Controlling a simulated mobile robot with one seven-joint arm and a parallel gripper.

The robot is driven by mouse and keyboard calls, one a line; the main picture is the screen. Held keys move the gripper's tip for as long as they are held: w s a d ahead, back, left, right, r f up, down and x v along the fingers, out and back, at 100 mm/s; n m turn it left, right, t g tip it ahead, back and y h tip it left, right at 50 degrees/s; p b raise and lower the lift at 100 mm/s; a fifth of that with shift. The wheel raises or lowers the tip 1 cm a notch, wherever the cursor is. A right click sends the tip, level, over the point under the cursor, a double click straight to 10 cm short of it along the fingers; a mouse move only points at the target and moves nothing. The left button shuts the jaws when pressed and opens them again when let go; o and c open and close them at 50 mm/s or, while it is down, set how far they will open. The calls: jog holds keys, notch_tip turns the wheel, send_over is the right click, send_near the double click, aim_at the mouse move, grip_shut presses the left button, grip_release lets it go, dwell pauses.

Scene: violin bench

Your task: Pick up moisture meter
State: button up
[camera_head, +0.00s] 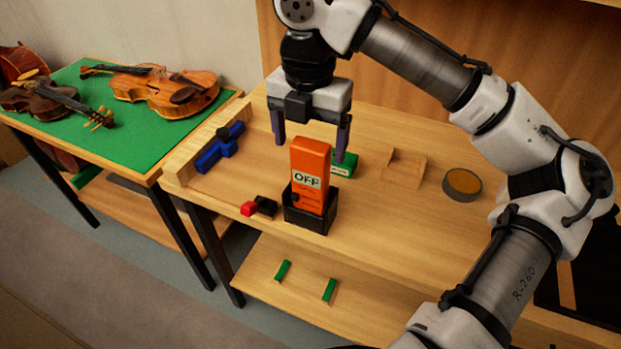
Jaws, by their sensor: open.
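The moisture meter (311,165) is an orange block with a white label reading OFF. It stands upright, leaning slightly, in a black holder (311,217) near the front edge of the workbench. Its lower end is hidden inside the holder. My gripper (311,137) points down with its two dark fingers spread apart and empty. It is above and apparently a little behind the meter, with one finger on each side of the meter's top in the picture. I cannot tell the exact depth between them, and I see no grip on the meter.
A green box (344,164) stands just behind the meter. A blue clamp (220,147), a red and black item (259,207), a wooden holder (404,167) and a round tin (462,184) lie around it. Violins (165,91) rest on a green-topped table at left.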

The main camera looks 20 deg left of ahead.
aim_at(311, 163)
notch_tip(311, 163, down, 5)
jog(key=shift+d+f+p, duration=0.15)
jog(key=shift+p, duration=0.35)
jog(key=shift+c, duration=0.2)
